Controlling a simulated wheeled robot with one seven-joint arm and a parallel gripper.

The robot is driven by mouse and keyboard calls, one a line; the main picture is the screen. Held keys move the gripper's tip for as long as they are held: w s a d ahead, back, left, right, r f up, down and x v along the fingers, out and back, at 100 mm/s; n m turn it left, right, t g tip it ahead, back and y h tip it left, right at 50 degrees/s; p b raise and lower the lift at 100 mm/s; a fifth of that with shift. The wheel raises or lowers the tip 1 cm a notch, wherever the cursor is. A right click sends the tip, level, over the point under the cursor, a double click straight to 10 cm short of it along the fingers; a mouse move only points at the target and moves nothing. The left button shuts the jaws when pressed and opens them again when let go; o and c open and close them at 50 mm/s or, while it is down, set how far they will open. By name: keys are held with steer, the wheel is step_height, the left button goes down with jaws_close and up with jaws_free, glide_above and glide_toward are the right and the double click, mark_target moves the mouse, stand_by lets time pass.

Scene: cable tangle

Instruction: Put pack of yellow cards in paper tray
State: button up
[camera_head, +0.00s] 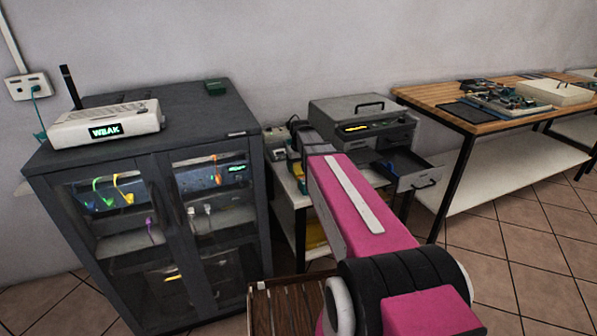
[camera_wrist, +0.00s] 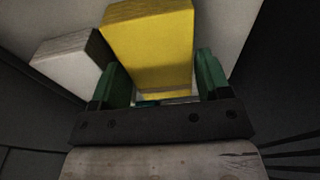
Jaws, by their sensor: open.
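The pack of yellow cards (camera_wrist: 150,45) is a yellow block, upright in the wrist view, with its near end between my fingers. My gripper (camera_wrist: 158,82) is open, with one green finger on each side of the yellow pack; I cannot tell whether either touches it. In the head view my pink arm reaches to the small table beside the printer and hides the pack. The printer (camera_head: 365,125) has a pulled-out tray (camera_head: 420,180) at its right front, which looks like the paper tray; its inside is dark.
A grey-white block (camera_wrist: 65,62) stands just left of the yellow pack. A dark glass-doored cabinet (camera_head: 150,200) with a white router (camera_head: 105,124) on top is left of the small table. A wooden workbench (camera_head: 440,97) stands to the right. Tiled floor lies open at lower right.

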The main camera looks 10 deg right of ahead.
steer(key=shift+f, duration=0.55)
steer(key=shift+c, duration=0.3)
steer(key=c, duration=0.6)
steer(key=shift+o, duration=0.2)
steer(key=shift+r, duration=0.2)
